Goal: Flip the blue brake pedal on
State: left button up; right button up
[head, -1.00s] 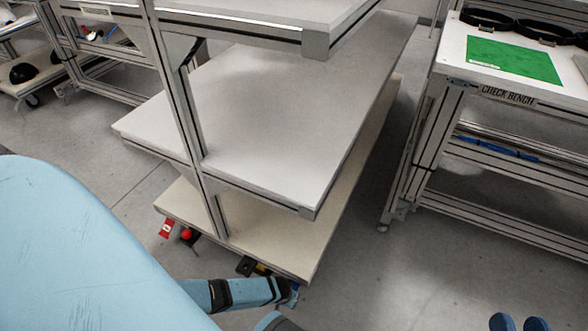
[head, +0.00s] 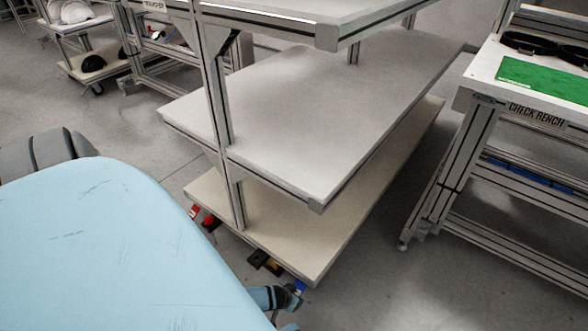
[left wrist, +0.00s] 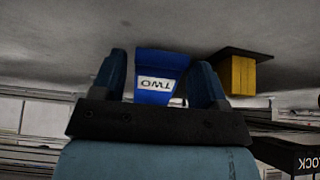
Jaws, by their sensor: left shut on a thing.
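The blue brake pedal (head: 299,287) sits low at the near corner of the rack's bottom shelf in the head view. In the left wrist view the blue pedal (left wrist: 160,80) carries a white label reading TWO, upside down. My left gripper (left wrist: 160,88) has a finger on each side of the pedal and is shut on it. In the head view this gripper (head: 290,298) reaches the pedal from the lower left, and its fingers are small and partly hidden. My right gripper is not in view.
A red pedal (head: 209,222) and a yellow and black pedal (head: 265,262) line the same shelf edge; the yellow part (left wrist: 238,75) stands right of my gripper in the wrist view. The rack's middle shelf (head: 310,130) is bare. The check bench (head: 480,100) stands right across open floor.

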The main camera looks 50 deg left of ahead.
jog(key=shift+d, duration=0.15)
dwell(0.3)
pick_arm(q)
jog(key=o, duration=1.1)
jog(key=shift+r, duration=0.15)
jog(key=p+v, duration=0.8)
jog(key=v, duration=0.5)
jog(key=shift+s+r+p, duration=0.1)
jog(key=shift+s+p, duration=0.15)
jog(key=shift+p, duration=0.15)
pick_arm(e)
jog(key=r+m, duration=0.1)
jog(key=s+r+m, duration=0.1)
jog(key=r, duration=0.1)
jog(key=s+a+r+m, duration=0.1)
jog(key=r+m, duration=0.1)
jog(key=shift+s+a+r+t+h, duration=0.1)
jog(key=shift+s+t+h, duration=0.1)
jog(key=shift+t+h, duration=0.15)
